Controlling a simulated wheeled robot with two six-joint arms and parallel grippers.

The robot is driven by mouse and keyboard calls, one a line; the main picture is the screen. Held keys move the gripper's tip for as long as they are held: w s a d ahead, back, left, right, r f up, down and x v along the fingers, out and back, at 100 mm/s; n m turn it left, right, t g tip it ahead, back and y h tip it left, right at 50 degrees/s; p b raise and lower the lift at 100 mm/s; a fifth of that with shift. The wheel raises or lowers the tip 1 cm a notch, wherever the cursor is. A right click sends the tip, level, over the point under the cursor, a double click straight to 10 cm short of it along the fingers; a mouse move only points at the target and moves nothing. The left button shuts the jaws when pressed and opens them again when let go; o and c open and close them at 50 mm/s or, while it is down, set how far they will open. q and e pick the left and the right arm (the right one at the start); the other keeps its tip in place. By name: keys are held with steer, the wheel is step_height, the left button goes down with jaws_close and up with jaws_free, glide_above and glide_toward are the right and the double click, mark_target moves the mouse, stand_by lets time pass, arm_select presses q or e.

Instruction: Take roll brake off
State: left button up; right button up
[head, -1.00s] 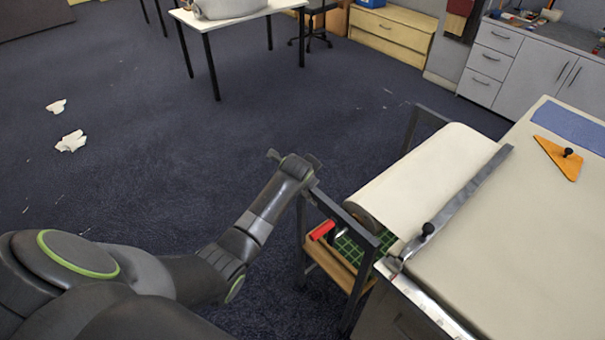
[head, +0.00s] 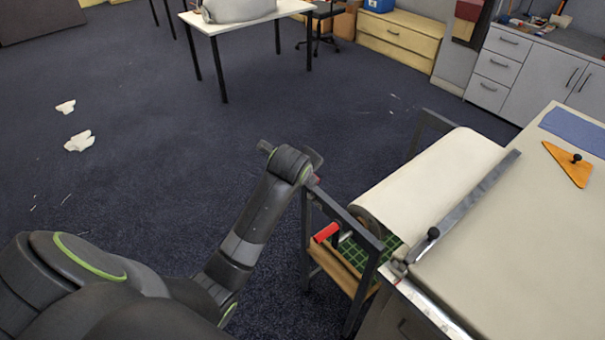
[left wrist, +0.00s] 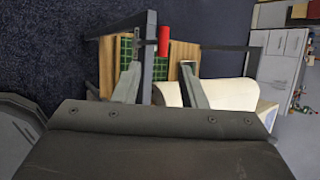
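The roll brake shows as a red handle (head: 325,233) on a metal lever at the near end of the roll stand; it also shows in the left wrist view (left wrist: 164,40). The white cloth roll (head: 432,182) lies in the dark stand (head: 352,218), its cloth running onto the table. My left gripper (head: 291,160) is above and left of the handle, by the stand's left corner. In the left wrist view its two fingers (left wrist: 160,72) are apart with nothing held between them, and the handle appears beyond them. Contact with the handle is not seen. My right gripper is not in view.
A metal cutting bar (head: 468,205) with a black knob crosses the cloth table (head: 530,250). An orange triangle (head: 568,165) lies on the table. A wooden shelf with a green gridded mat (head: 352,252) sits low in the stand.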

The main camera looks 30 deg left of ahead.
arm_select(q)
steer(key=shift+v, duration=1.7)
steer(key=shift+f, duration=0.1)
steer(key=s+a+f+n+g+b, duration=0.1)
steer(key=s+f+n, duration=0.15)
steer(key=f, duration=0.75)
steer(key=s+a+f+n+g, duration=0.1)
steer(key=f+n, duration=0.3)
steer(key=f, duration=0.7)
steer(key=s+a+f+n+g+b, duration=0.1)
steer(key=s+f+n, duration=0.1)
steer(key=s+f, duration=0.45)
steer(key=s+a+f+n+g, duration=0.1)
steer(key=s+f+n, duration=0.25)
steer(key=f, duration=0.55)
steer(key=s+f+n+g, duration=0.1)
steer(key=s+f+n, duration=0.2)
steer(key=s+f, duration=0.3)
steer(key=s+f+n+b, duration=0.1)
steer(key=s+f+n, duration=0.2)
steer(key=s, duration=1.3)
steer(key=s+d+f+n+g+h, duration=0.1)
steer(key=s+f+n, duration=0.2)
steer(key=s+f, duration=0.5)
steer(key=s, duration=0.4)
steer(key=shift+f+n+g, duration=0.3)
steer(key=shift+f+n, duration=0.1)
